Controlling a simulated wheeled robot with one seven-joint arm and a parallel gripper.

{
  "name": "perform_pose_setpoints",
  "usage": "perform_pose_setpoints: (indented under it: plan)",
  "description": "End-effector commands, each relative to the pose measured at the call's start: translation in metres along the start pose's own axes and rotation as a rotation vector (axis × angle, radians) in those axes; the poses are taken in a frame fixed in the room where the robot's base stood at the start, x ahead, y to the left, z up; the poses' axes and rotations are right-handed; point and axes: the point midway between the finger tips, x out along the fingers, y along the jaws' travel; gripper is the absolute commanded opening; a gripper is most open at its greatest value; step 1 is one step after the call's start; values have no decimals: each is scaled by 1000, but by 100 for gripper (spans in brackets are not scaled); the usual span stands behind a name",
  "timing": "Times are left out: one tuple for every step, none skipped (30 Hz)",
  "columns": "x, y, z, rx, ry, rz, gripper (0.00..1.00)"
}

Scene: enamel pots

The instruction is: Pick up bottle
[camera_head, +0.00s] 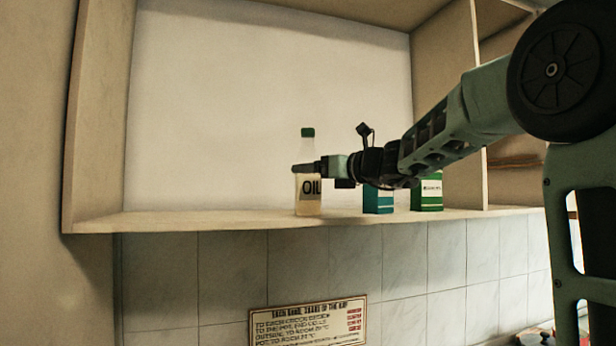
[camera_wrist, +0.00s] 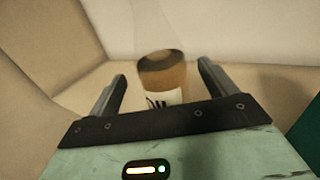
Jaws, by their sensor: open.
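A clear bottle with a green cap, pale yellow contents and an "OIL" label (camera_head: 308,197) stands upright on the cabinet shelf. My gripper (camera_head: 302,168) is at its upper body, with a dark finger crossing in front of it in the head view. In the wrist view, the bottle (camera_wrist: 163,74) shows as a brownish cylinder with a pale label, between the two spread fingers of my gripper (camera_wrist: 162,70). There is a gap on each side. The lower bottle is hidden by the gripper body, and the cap is not clear in the wrist view.
A teal box (camera_head: 378,202) and a green box (camera_head: 428,196) stand on the shelf to the right of the bottle. The shelf (camera_head: 200,221) is bare to the left. The cabinet's left wall (camera_head: 98,120) and a right divider (camera_head: 447,60) bound the space.

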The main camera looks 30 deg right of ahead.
Motion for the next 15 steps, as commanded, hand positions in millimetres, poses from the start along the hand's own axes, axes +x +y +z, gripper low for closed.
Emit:
perform_pose_setpoints:
  plan:
    - [4, 0, 1, 2, 1, 1, 84]
    - [7, -1, 2, 1, 2, 1, 84]
    - [11, -1, 3, 2, 2, 2, 84]
    - [16, -1, 3, 3, 2, 3, 84]
    - [20, -2, 3, 3, 4, 2, 84]
    - [26, -3, 4, 3, 3, 1, 84]
    - [30, -3, 3, 4, 4, 2, 84]
    - [34, -3, 3, 3, 4, 2, 84]
    - [40, -3, 2, 3, 2, 3, 84]
    - [43, -3, 2, 2, 2, 3, 84]
    - [46, -3, 2, 1, 2, 2, 84]
    - [49, -3, 1, 1, 1, 1, 84]
    - [50, -3, 1, 1, 1, 1, 84]
    - [51, -3, 0, 0, 1, 1, 84]
    - [52, -3, 0, 0, 1, 1, 84]
